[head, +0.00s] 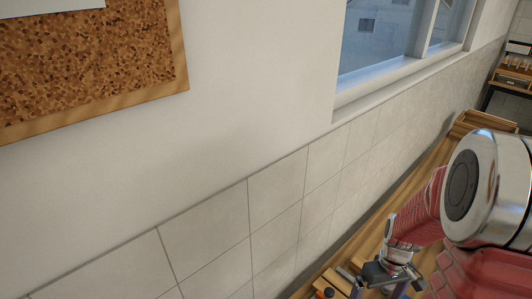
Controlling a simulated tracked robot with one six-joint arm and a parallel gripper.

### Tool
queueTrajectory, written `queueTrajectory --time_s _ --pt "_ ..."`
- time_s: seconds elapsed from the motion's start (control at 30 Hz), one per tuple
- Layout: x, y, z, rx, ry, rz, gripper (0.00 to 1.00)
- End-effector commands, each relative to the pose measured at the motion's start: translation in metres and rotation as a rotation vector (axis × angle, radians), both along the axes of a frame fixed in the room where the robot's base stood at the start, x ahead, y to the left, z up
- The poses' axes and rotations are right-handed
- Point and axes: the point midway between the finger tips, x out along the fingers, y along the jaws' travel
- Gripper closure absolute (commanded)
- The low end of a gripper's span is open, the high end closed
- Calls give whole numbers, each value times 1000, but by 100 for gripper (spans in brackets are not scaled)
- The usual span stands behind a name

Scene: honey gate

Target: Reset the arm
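My arm is at the lower right of the head view, with a large silver joint close to the camera and red links. My gripper (385,280) is at the bottom, partly cut off by the picture edge and small. I cannot tell whether its fingers are open or shut, or whether it holds anything. It is over or beside a wooden counter, close to a small wooden holder (335,281) with dark and orange-tipped items.
A wooden counter (390,206) runs along a tiled wall (275,195). A wooden tray (478,122) stands at its far end. A window (395,40) and a cork board (90,65) are on the wall. A dark-framed shelf (512,78) stands at the far right.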

Motion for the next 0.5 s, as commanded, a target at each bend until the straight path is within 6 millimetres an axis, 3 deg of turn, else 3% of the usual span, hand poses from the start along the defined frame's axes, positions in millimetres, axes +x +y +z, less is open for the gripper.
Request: queueTrajectory --time_s 0.1,0.5 --pt "-2 11 26 -19 -20 -66 0" --pt "-17 48 99 -60 -100 -239 0"
